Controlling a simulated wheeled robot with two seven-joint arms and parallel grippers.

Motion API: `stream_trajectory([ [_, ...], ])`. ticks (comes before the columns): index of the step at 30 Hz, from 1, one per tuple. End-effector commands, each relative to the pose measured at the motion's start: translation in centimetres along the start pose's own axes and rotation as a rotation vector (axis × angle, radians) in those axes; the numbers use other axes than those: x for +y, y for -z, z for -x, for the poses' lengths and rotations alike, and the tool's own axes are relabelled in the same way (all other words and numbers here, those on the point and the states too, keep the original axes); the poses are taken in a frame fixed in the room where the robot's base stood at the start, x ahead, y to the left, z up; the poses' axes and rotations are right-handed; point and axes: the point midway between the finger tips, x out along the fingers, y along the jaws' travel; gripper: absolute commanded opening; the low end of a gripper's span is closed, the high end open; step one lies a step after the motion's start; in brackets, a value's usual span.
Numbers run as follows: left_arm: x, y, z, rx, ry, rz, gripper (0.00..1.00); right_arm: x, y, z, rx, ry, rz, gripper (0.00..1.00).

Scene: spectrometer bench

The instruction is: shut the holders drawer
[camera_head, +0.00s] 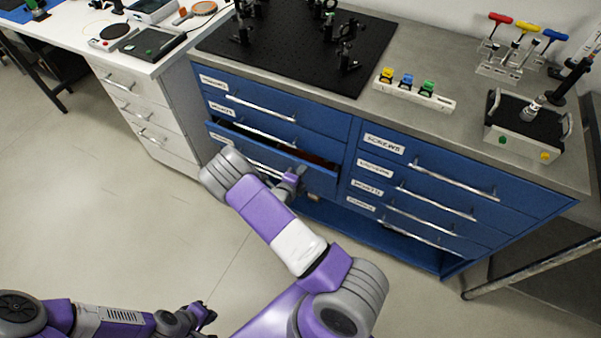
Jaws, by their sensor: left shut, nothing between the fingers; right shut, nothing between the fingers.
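The blue cabinet under the bench has one drawer (320,182) in its left column standing slightly open, with a dark gap along its top. Its label is too small to read, so I cannot confirm that it is the holders drawer. My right gripper (294,181) is shut and empty, at the front of this drawer near the right end of its handle. My forearm hides part of the drawer front, and I cannot tell whether the fingers touch it. My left gripper (207,315) is shut and empty, low over the floor, well away from the cabinet.
The right column's drawers, including the top one (440,167), look shut. The benchtop holds a black breadboard (300,50), a white rack of coloured parts (412,93) and a black-topped device (525,125). A white drawer unit (150,120) stands left. The floor in front is clear.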

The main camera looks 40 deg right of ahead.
Motion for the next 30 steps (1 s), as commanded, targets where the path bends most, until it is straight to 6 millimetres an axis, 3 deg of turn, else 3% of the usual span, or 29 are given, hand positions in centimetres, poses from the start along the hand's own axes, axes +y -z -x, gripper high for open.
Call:
stream_trajectory([
  [9, 0.4, 0.0, 1.1, 0.000, 0.000, 0.000, 0.00, -1.6, 0.1, -4.7, 0.002, 0.002, -0.001, 0.00],
  [12, 0.4, 0.0, 1.1, 0.000, 0.000, 0.000, 0.00, -1.7, 0.1, -5.3, 0.001, 0.002, 0.000, 0.00],
  [23, 0.4, 0.0, 1.1, 0.000, 0.000, 0.000, 0.00, -1.9, 0.1, -5.5, 0.001, 0.007, -0.001, 0.00],
  [30, 0.9, -0.1, 2.4, 0.000, 0.000, 0.000, 0.00, -1.2, -0.1, -2.4, 0.001, 0.001, 0.002, 0.00],
])
